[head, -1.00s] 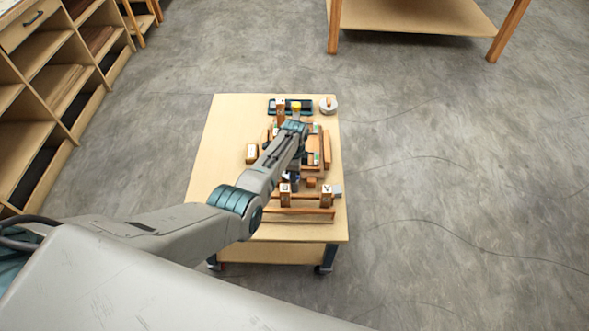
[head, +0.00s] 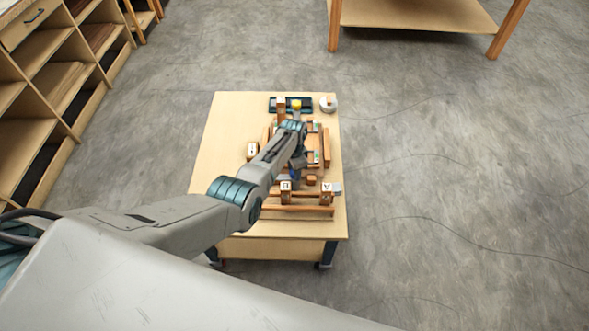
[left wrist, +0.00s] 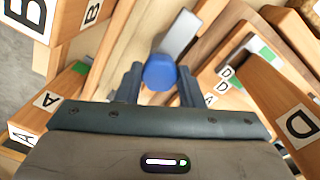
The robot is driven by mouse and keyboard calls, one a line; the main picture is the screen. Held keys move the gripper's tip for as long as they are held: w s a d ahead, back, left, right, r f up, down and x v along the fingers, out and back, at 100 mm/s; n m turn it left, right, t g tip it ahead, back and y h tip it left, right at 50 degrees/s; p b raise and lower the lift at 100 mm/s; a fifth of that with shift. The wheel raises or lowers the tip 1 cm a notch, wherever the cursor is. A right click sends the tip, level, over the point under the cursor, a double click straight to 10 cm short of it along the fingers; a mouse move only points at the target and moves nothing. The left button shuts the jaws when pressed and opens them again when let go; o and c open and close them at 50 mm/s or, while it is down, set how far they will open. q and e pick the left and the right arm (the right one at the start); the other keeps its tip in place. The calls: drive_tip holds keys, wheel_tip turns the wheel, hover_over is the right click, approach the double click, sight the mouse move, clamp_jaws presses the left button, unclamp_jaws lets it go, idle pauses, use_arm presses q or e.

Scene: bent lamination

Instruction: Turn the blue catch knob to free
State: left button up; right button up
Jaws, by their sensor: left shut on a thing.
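The blue catch knob (left wrist: 160,72) shows in the left wrist view between the two dark fingers of my left gripper (left wrist: 160,84). A flat grey metal piece (left wrist: 181,35) extends from the knob toward the top of that view. My left gripper is shut on the knob. In the head view my left gripper (head: 296,172) reaches down over the wooden fixture on the bench, and my arm hides much of the fixture and the knob. My right gripper does not show.
Lettered wooden blocks stand close around the gripper, including a B block (left wrist: 75,20) and a D block (left wrist: 285,105). The wooden bench (head: 225,140) has free room on its left side. A dark tray (head: 304,104) and a round grey item (head: 328,105) sit at its far end.

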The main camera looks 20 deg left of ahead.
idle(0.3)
use_arm(q)
drive_tip(key=o, duration=1)
drive_tip(key=shift+r, duration=0.15)
drive_tip(key=shift+r, duration=0.25)
wheel_tip(320, 180, up, 10)
drive_tip(key=p, duration=0.1)
drive_tip(key=shift+w+a, duration=0.15)
drive_tip(key=shift+a, duration=0.05)
